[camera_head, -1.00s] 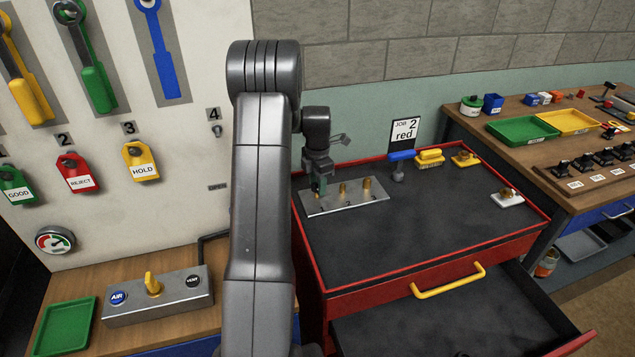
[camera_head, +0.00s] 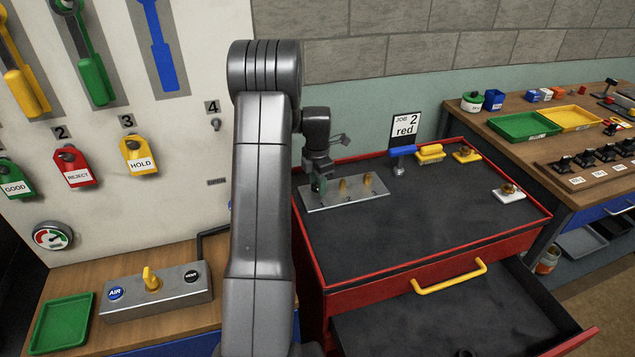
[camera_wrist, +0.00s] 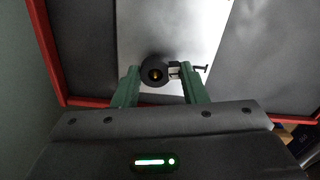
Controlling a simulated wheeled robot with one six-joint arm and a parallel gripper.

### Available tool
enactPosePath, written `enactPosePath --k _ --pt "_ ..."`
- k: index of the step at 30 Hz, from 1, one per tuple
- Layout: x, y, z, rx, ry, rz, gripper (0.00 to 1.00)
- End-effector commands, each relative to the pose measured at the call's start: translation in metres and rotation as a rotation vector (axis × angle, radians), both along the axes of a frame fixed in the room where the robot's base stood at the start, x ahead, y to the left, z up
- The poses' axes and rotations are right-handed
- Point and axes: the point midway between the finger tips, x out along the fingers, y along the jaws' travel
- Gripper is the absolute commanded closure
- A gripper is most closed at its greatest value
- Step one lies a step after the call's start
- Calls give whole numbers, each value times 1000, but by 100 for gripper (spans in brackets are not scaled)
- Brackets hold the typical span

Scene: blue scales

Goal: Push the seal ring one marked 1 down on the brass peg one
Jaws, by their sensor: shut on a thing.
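A black seal ring (camera_wrist: 147,80) is between the green fingertips of my gripper (camera_wrist: 160,75) in the wrist view, with a small white tag (camera_wrist: 174,71) at its right side; its marking is unreadable. In the head view my gripper (camera_head: 319,186) points down at the left end of the metal plate (camera_head: 352,198), shut on the ring. That end's peg is hidden by the fingers.
Two more brass pegs (camera_head: 343,186) stand right of my gripper on the plate.

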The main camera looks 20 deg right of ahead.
Motion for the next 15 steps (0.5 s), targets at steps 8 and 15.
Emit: enactPosePath --k 8,15 --pt "0 0 -6 0 0 0 82" --pt "0 0 -10 0 0 0 82"
